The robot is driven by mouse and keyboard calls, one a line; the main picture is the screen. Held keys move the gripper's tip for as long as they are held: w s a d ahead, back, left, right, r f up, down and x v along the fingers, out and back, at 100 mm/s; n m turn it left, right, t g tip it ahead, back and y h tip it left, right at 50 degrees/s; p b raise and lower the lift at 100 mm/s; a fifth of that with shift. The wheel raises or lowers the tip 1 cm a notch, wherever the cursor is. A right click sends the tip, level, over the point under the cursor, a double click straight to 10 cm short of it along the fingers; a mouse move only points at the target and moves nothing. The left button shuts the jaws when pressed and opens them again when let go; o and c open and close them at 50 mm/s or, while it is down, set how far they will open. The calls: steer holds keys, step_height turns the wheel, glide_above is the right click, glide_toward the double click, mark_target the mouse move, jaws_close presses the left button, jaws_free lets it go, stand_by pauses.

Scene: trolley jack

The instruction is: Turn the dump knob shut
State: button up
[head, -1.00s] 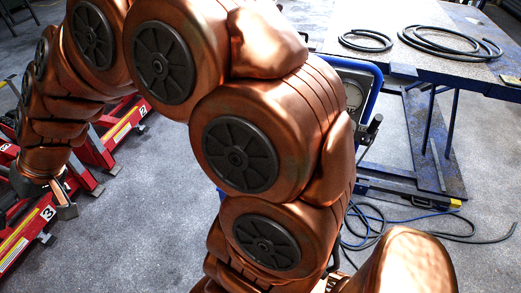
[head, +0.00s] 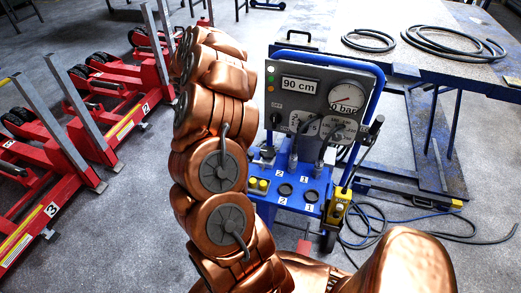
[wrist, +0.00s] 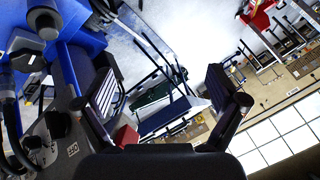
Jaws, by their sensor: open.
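The blue control trolley (head: 375,85) stands right of my arm in the head view. Its grey panel (head: 283,95) carries a display reading 90 cm and a round gauge (head: 347,96) reading 0 bar. Black round knobs (head: 285,190) marked 1 and 2 sit on its blue deck. I cannot tell which control is the dump knob, or how it is turned. In the wrist view my gripper (wrist: 163,92) is open, with nothing seen between its fingers. A black knob (wrist: 59,124) on a dark panel shows left of the left finger. The head view does not show my gripper clearly.
Red jack columns (head: 75,150) stand along the left. A table (head: 445,60) with coiled black hoses (head: 450,42) is at the upper right. Blue and black hoses (head: 400,222) lie on the floor right of the trolley. Grey floor is clear between columns and arm.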

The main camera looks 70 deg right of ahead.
steer(key=s+d+f+m+g+y, duration=0.2)
steer(key=s+f+m+g, duration=0.15)
steer(key=s+f, duration=0.65)
steer(key=m+g+y, duration=0.1)
steer(key=g+y, duration=0.2)
glide_toward(265, 152)
steer(key=f, duration=0.1)
steer(key=shift+h, duration=0.3)
steer(key=shift+s+p+x, duration=0.2)
steer(key=shift+p+x, duration=1)
steer(key=shift+x, duration=2.7)
steer(key=c, duration=1.1)
steer(key=shift+w+t+b, duration=0.1)
steer(key=shift+t+b, duration=0.15)
steer(key=shift+b, duration=0.15)
